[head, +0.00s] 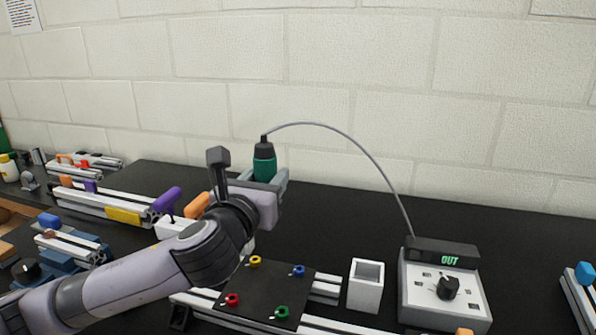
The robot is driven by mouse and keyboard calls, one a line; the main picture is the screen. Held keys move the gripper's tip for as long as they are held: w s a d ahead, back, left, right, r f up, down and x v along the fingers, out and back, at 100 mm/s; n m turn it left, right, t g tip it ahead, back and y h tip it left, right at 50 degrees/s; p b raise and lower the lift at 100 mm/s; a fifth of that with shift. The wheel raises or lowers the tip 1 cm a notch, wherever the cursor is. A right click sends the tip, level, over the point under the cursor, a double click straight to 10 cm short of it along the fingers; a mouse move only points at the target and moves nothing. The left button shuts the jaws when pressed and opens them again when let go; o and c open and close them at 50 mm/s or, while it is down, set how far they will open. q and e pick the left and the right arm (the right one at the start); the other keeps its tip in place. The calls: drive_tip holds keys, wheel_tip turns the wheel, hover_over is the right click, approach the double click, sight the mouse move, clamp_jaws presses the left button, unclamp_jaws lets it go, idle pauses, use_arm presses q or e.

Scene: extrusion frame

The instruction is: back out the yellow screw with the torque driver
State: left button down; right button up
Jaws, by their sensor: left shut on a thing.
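The torque driver (264,162) is a green cylinder with a black top, upright, with a grey cable from its top. My left gripper (263,180) is shut on it and holds it up behind the black plate (262,290). The driver's lower end is hidden behind my gripper and wrist. The yellow screw (255,261) sits at the plate's back left corner, below and in front of the gripper, apart from the driver. A blue screw (298,271), a red screw (232,299) and a green screw (281,312) sit at the other corners. My right gripper is not in view.
The controller box (444,290) stands to the right; its display reads OUT, and the cable runs to it. A white open-topped bin (366,284) stands between box and plate. Extrusion rails with coloured parts fill the left. The dark bench behind the bin is clear.

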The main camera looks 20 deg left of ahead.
use_arm(q)
drive_tip(key=a, duration=0.1)
drive_tip(key=a+y, duration=0.1)
drive_tip(key=s+a+f+n, duration=0.1)
drive_tip(key=shift+y, duration=0.4)
wheel_tip(320, 180, down, 6)
drive_tip(key=shift+r+b, duration=0.1)
drive_tip(key=shift+b, duration=0.85)
drive_tip(key=shift+p, duration=0.4)
drive_tip(key=shift+d+f+b, duration=0.1)
drive_tip(key=shift+f+b, duration=0.2)
drive_tip(key=shift+f, duration=0.45)
idle(1.1)
